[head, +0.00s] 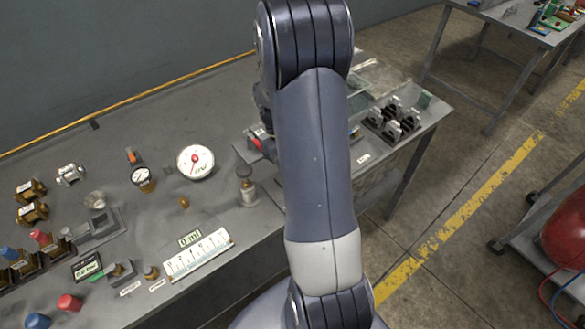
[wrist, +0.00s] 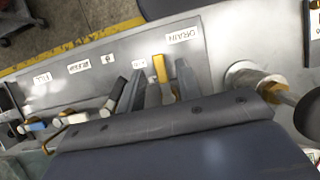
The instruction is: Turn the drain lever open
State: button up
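In the wrist view, a yellow-orange lever (wrist: 160,68) stands out near the plate marked DRAIN (wrist: 183,35). My gripper (wrist: 161,72) is open, with one dark finger on each side of the lever. A clear gap shows on the left of the lever and a smaller one on the right; I cannot tell whether either finger touches it. The lower part of the lever is partly hidden by my gripper's body. In the head view my arm hides the gripper and the lever.
Left of the fingers in the wrist view are other valves with white and blue ends (wrist: 35,126) and a FILL label (wrist: 42,78). A round metal fitting (wrist: 243,75) stands close on the right. In the head view, gauges (head: 195,162) and fittings crowd the grey bench (head: 225,115).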

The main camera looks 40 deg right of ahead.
jog(key=shift+r, duration=0.1)
jog(key=v, duration=1)
jog(key=shift+w+r+b, duration=0.25)
jog(key=shift+b, duration=0.1)
jog(key=x, duration=1)
jog(key=shift+s+f+p, duration=0.25)
jog(key=shift+p, duration=0.15)
jog(key=shift+f+m, duration=0.1)
jog(key=shift+m, duration=0.2)
